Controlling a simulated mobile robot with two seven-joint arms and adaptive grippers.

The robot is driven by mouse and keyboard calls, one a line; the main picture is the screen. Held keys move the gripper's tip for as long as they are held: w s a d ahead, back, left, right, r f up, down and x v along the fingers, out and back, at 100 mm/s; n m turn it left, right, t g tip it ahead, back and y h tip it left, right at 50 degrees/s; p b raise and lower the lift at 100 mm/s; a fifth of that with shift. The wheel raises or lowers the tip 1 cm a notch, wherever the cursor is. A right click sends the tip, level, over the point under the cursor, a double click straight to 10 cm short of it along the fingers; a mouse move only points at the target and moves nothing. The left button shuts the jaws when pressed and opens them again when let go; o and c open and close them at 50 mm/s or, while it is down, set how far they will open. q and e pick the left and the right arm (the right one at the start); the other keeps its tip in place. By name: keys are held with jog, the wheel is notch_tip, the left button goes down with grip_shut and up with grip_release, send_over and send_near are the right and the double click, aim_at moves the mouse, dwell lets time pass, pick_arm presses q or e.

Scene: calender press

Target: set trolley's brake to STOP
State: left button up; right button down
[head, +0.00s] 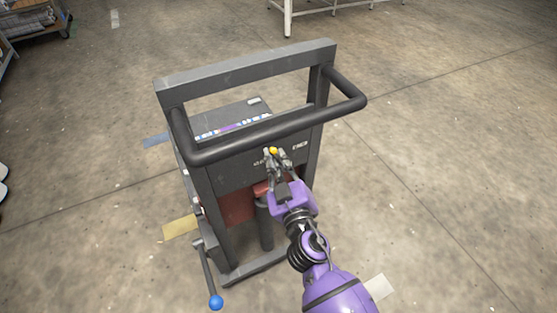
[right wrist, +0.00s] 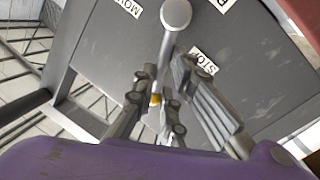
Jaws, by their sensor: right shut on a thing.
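The trolley (head: 250,75) is a dark grey frame with a round push handle, standing in the middle of the head view. On its panel is the brake lever, with a round grey pivot (right wrist: 176,14) and a yellow tip (head: 272,150). My right gripper (head: 276,156) is shut on the brake lever; its fingers partly hide the lever in the right wrist view. There, the lever points down from the pivot, between the MOVE label (right wrist: 130,6) and the STOP label (right wrist: 203,62). My left gripper is in neither view.
A second lever with a blue ball end (head: 215,302) sticks out low at the trolley's left side. A loaded rack (head: 35,20) stands at the far left, and white table legs (head: 288,15) at the back. The concrete floor to the right is clear.

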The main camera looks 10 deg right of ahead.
jog(key=shift+s+a+f+n+t+b, duration=0.15)
jog(key=shift+a+f+n+b, duration=0.25)
jog(key=shift+n+b, duration=0.5)
jog(key=shift+s+a+f+n+t+b, duration=0.15)
jog(key=shift+a+f+n+b, duration=0.15)
jog(key=shift+n+b, duration=0.6)
jog(key=c, duration=1.8)
grip_release()
jog(key=shift+r+m, duration=0.1)
jog(key=shift+m, duration=0.2)
jog(key=shift+c, duration=0.2)
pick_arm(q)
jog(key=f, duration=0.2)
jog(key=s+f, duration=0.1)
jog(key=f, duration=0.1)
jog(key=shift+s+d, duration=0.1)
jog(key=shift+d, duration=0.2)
pick_arm(e)
notch_tip(320, 180, up, 10)
jog(key=shift+r, duration=0.1)
